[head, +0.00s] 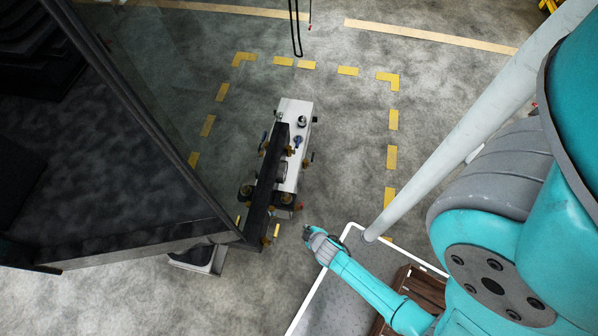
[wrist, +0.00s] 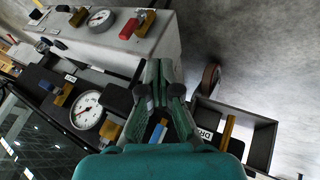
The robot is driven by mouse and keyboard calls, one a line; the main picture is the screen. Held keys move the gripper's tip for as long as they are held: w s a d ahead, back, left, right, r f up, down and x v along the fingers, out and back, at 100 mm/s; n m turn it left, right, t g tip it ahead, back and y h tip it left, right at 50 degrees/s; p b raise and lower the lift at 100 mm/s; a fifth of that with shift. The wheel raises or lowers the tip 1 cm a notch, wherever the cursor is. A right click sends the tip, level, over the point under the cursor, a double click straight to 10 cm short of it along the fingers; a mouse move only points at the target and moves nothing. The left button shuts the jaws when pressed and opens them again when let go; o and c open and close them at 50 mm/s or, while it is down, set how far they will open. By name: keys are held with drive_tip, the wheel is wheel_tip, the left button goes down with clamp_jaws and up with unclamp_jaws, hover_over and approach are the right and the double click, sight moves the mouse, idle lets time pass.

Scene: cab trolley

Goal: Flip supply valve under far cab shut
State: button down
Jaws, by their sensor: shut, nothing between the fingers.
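My gripper (head: 308,233) is at the near right of the trolley, apart from it in the head view. In the wrist view my gripper (wrist: 160,66) is shut and empty, its green fingers meeting over the trolley's dark bar. A valve with a red handle (wrist: 130,29) sits on the white box above. Brass valves flank the lower white gauge (wrist: 88,110). A blue part (wrist: 158,132) shows between the fingers, and a yellow handle (wrist: 228,130) stands to their right beside a partly hidden label (wrist: 203,134). I cannot tell which is the supply valve; the fingers hide some of the bar.
The trolley's white box (head: 291,175) stands inside yellow floor dashes (head: 392,158). A dark glass cab (head: 110,110) borders it on the left. A second gauge (wrist: 101,20) is on the white box. Open grey floor lies right of the trolley. Black cable loops (head: 296,30) hang at the top.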

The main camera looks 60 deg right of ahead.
drive_tip(key=w+d+f, duration=0.6)
drive_tip(key=d+f, duration=0.1)
drive_tip(key=f, duration=0.1)
drive_tip(key=shift+w, duration=0.2)
idle(0.8)
